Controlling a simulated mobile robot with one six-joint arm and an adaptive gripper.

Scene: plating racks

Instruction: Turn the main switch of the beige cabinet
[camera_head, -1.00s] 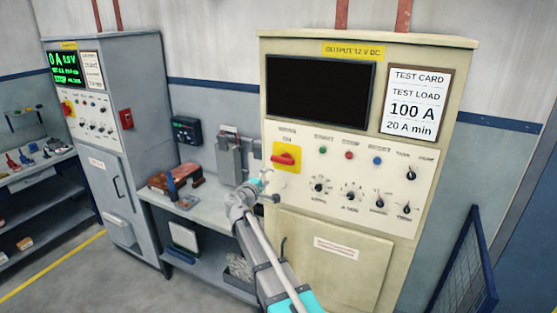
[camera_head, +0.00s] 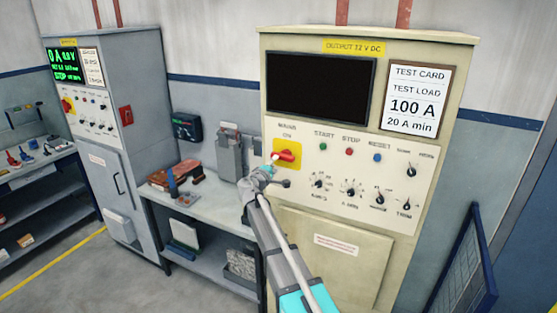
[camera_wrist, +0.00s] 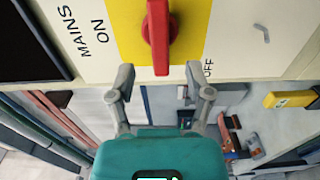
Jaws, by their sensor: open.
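The beige cabinet (camera_head: 440,60) stands right of centre in the head view, with a dark screen. Its main switch (camera_head: 287,155) is a red handle on a yellow plate at the panel's upper left. In the wrist view the red handle (camera_wrist: 158,40) lies crosswise to the line between the ON and OFF labels. My gripper (camera_wrist: 159,73) is open, its two fingers spread to either side of the handle's near end. Whether they touch it I cannot tell. In the head view my gripper (camera_head: 272,164) is just below and left of the switch, partly hidden by my wrist.
Buttons and knobs (camera_head: 350,191) sit right of and below the switch. A bench (camera_head: 205,205) with tools stands left of the cabinet. A grey cabinet (camera_head: 120,165) with a lit green display is further left. A blue mesh panel (camera_head: 465,265) stands at the right.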

